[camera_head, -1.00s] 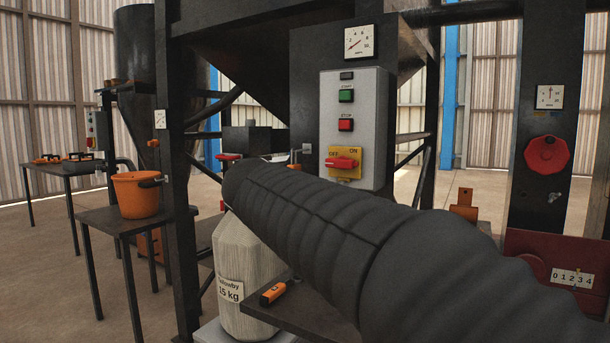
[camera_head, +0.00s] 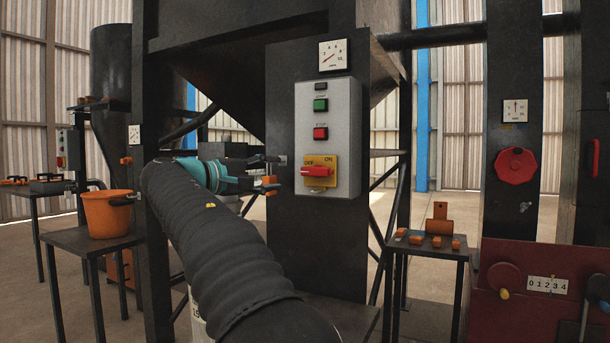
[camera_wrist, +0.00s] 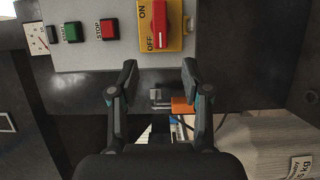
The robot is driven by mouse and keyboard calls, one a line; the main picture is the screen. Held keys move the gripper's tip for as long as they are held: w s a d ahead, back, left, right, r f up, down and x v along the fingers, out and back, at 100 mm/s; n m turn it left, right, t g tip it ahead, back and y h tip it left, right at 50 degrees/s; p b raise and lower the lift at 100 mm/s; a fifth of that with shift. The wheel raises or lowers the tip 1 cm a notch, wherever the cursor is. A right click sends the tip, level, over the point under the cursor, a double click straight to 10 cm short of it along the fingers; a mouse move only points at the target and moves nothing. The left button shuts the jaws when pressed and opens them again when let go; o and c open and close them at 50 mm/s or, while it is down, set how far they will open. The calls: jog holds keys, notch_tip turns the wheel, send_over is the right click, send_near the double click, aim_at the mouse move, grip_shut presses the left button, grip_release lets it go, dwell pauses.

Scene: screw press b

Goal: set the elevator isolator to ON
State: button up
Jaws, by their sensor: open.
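The isolator switch (camera_head: 317,171) has a red handle on a yellow plate marked OFF at the left and ON at the right, low on a grey control box (camera_head: 345,130). The handle lies horizontally below the labels, with its broad end toward the OFF side. It also shows at the top of the wrist view (camera_wrist: 159,28). My gripper (camera_head: 272,172) is open and empty, to the left of the box and apart from the handle. In the wrist view the two fingers (camera_wrist: 159,70) stand apart, with the handle beyond them.
Green START (camera_head: 320,105) and red STOP (camera_head: 320,133) buttons sit above the switch. An orange piece (camera_wrist: 182,105) and a small grey fitting (camera_wrist: 155,96) show between my fingers. A small table with orange parts (camera_head: 437,240) stands right; an orange bucket (camera_head: 105,215) stands left.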

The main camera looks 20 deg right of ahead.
aim_at(306, 172)
jog(key=x, duration=1)
jog(key=shift+w+d, duration=0.1)
jog(key=shift+d, duration=0.1)
grip_shut()
